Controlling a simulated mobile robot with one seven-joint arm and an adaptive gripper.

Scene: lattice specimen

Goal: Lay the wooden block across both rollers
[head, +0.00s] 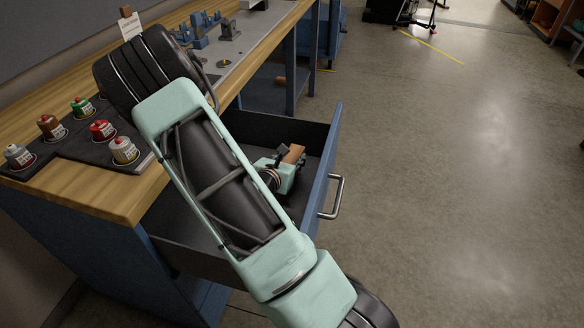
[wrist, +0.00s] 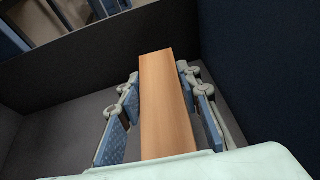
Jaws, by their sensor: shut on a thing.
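The wooden block (head: 293,154) is a plain light-brown bar. My gripper (head: 283,157) is shut on it, inside or just over the open drawer (head: 325,165). In the wrist view the block (wrist: 166,105) runs lengthwise between the blue finger pads of my gripper (wrist: 165,110), with its far end past the fingertips. I cannot tell whether the block touches the drawer floor. Blue fixtures (head: 200,38) stand on the grey plate at the far part of the bench; I cannot make out for certain which parts are rollers.
The drawer's dark walls (wrist: 70,65) stand close around my gripper. Several small labelled jars (head: 102,130) stand on a dark mat on the wooden bench (head: 105,190). A small card (head: 131,25) stands at the back. Open floor (head: 450,200) lies to the right.

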